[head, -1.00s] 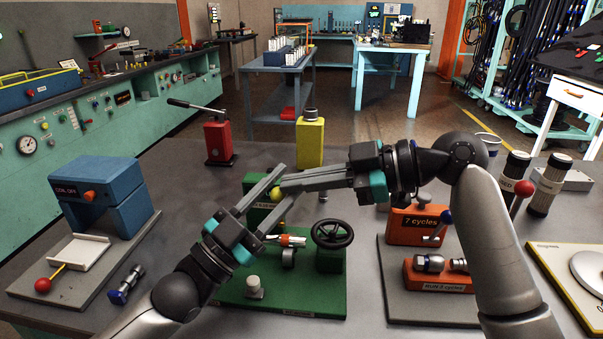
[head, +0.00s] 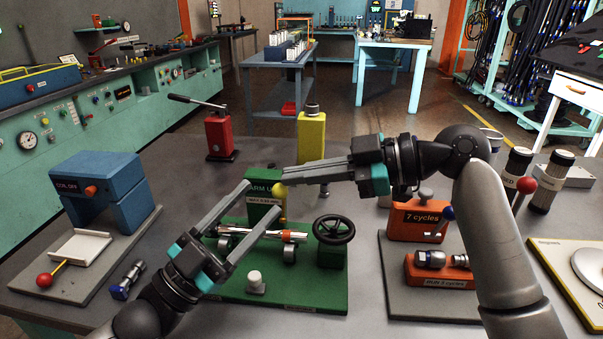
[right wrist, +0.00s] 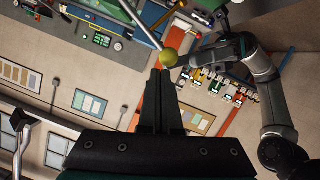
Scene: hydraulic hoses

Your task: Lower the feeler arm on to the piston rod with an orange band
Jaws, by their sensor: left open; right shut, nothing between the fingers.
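The piston rod (head: 262,234), silver with an orange band (head: 288,237) near its right end, lies across supports on the green fixture (head: 310,290). The feeler arm's yellow ball (head: 280,190) is above the rod, in front of the green block marked ARM U… (head: 263,183). In the right wrist view the ball (right wrist: 168,57) ends a thin grey bar, the feeler arm (right wrist: 140,24). My right gripper (head: 287,182) is shut and empty, its tips right at the ball; contact is unclear. My left gripper (head: 263,198) is open, its fingers crossing in front of part of the rod and block.
A black handwheel (head: 333,230) and a white knob (head: 254,282) are on the green fixture. An orange cycle-counter station (head: 417,222) stands right, a blue press (head: 100,190) left. Red (head: 219,137) and yellow (head: 311,137) units stand behind. A blue-ended fitting (head: 127,282) lies on the table.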

